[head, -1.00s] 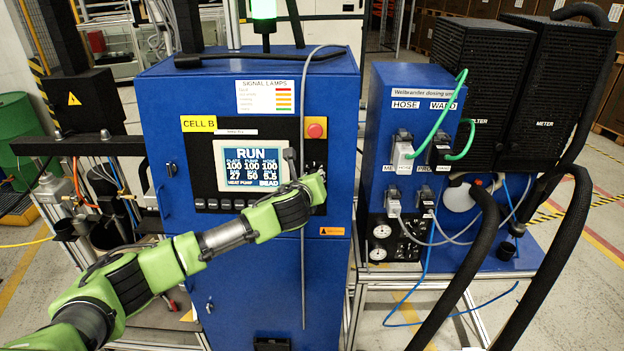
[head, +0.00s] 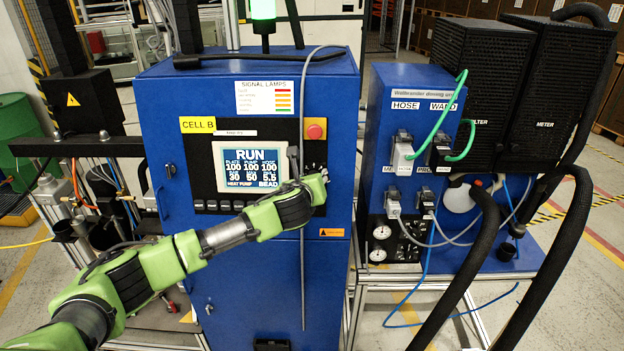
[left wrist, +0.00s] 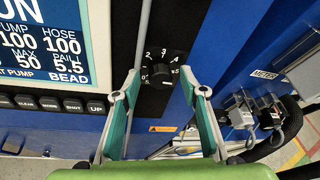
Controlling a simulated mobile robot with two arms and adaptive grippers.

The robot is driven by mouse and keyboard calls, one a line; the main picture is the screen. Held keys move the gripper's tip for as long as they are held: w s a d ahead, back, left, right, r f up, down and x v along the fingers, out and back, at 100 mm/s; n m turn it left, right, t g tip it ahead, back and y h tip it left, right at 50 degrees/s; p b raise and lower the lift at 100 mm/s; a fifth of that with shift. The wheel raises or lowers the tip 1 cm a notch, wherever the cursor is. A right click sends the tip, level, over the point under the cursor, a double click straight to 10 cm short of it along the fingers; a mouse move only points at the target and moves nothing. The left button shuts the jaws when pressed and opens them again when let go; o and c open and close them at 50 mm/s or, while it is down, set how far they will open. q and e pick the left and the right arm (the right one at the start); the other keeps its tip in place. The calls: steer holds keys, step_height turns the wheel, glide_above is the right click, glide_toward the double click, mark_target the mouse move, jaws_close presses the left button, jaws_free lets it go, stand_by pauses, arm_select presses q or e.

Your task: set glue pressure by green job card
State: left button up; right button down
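The blue CELL B cabinet (head: 250,270) carries a lit display (head: 250,167) reading RUN, with 30, 50 and 5.5 in its lower row in the head view. The display shows partly in the left wrist view (left wrist: 45,45). A black rotary knob (left wrist: 165,68) with a numbered scale sits right of the display. My left gripper (left wrist: 160,76) is open, its fingers on either side of the knob's lower part; I cannot tell if they touch it. My right gripper is not in view. I see no green job card.
A row of buttons (left wrist: 50,103) lies under the display. A grey cable (head: 303,230) hangs down the cabinet front near the knob. A red button (head: 315,130) is above. The blue dosing unit (head: 385,100) with black hoses stands at right.

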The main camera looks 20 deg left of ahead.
arm_select(q)
steer(key=shift+s, duration=0.1)
steer(key=v, duration=1.2)
steer(key=shift+f, duration=0.15)
